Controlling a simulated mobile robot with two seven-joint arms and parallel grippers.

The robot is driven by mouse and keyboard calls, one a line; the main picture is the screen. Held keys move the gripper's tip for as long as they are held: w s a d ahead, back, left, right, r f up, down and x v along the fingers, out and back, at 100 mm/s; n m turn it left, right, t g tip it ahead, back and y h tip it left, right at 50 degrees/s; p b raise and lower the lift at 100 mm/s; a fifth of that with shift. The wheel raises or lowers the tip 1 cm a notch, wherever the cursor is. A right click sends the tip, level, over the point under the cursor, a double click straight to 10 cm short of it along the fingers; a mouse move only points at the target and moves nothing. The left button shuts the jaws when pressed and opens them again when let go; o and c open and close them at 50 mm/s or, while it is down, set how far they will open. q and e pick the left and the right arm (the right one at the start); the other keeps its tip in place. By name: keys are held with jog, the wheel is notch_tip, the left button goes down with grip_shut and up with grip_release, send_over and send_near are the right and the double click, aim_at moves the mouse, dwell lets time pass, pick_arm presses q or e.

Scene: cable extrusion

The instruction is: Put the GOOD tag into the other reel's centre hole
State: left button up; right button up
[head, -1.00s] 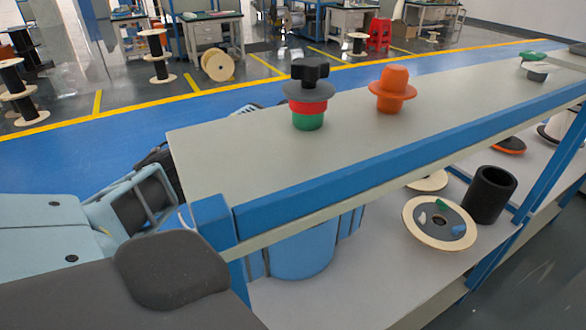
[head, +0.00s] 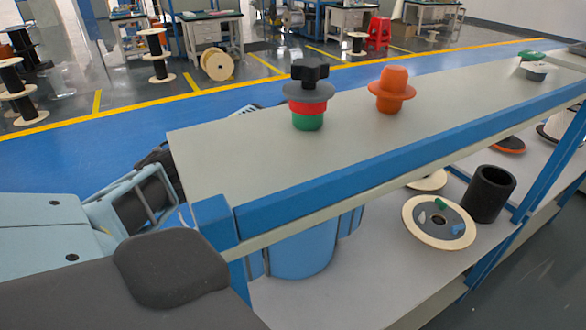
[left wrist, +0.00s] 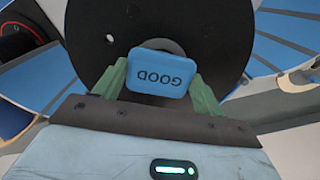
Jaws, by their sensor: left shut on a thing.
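The blue GOOD tag (left wrist: 160,72) is between the green fingers of my left gripper (left wrist: 160,84), which is shut on it. Its lettering appears upside down in the left wrist view. Behind the tag is a large black reel disc (left wrist: 213,35). A grey round edge, seemingly its centre hole (left wrist: 163,45), shows just above the tag, which hides most of it. I cannot tell whether the tag touches the disc or enters the hole. In the head view, the left gripper and tag are hidden. My right gripper is not in view.
On the lower shelf lies a pale-rimmed reel (head: 410,228) with small coloured pieces on its dark face, beside a black cylinder (head: 490,193). The upper shelf (head: 250,165) holds a black-topped stack (head: 308,93) and an orange piece (head: 391,90). A blue post (head: 213,219) stands at its near corner.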

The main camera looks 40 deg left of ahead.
pick_arm(q)
jog(key=shift+f, duration=0.7)
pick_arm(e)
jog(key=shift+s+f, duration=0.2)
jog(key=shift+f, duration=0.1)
pick_arm(q)
jog(key=o, duration=0.7)
jog(key=shift+r, duration=0.1)
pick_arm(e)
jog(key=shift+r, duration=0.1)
